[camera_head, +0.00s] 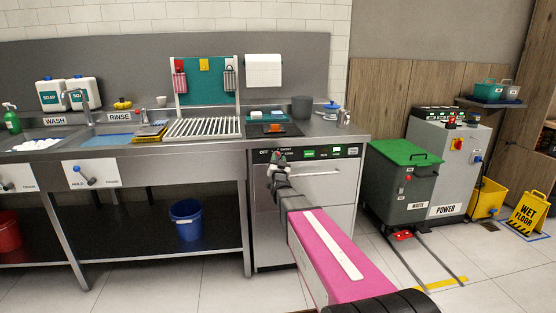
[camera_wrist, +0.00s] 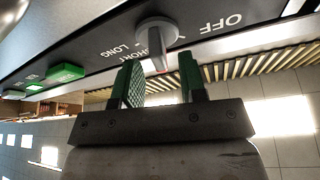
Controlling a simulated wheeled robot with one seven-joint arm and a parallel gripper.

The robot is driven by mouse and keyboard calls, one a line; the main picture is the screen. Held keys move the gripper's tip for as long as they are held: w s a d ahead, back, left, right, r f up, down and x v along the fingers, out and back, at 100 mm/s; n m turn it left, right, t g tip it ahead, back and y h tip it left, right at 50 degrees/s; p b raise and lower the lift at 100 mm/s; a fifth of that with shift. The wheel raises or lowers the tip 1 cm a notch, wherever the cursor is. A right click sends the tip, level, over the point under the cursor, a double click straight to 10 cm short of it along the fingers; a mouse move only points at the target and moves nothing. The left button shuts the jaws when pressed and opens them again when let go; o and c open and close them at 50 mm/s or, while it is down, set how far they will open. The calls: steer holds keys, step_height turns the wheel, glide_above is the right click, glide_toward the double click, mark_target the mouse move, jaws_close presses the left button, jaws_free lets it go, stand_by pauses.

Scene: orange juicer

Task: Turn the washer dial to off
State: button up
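The washer (camera_head: 322,207) is a steel front-panel unit under the counter, with a dark control strip along its top. Its grey dial (camera_wrist: 157,32) shows close up in the wrist view, between the printed words OFF and SHORT/LONG, which appear upside down. A red mark shows on the end of the dial nearest my gripper; I cannot tell which setting it points to. My gripper (camera_wrist: 160,82) is open, with its green-padded fingers apart just below the dial and nothing visible between them. In the head view my gripper (camera_head: 278,158) is at the strip's left part and hides the dial.
Green lit buttons (camera_wrist: 66,73) sit on the strip beside the dial. A handle bar (camera_head: 316,174) runs across the washer front below. A grey bin with a green lid (camera_head: 405,152) stands right of the washer. The floor in front is clear.

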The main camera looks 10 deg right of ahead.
steer(key=shift+w+r, duration=0.25)
steer(key=shift+w, duration=0.35)
jaws_close()
steer(key=shift+n, duration=0.3)
steer(key=n+y, duration=0.2)
steer(key=n, duration=0.2)
steer(key=n+y, duration=0.3)
steer(key=n, duration=0.2)
steer(key=n+g+y, duration=0.1)
steer(key=n, duration=0.2)
steer(key=n+y, duration=0.2)
steer(key=n, duration=0.2)
steer(key=shift+g, duration=0.4)
steer(key=shift+n+y, duration=0.3)
steer(key=shift+n, duration=0.1)
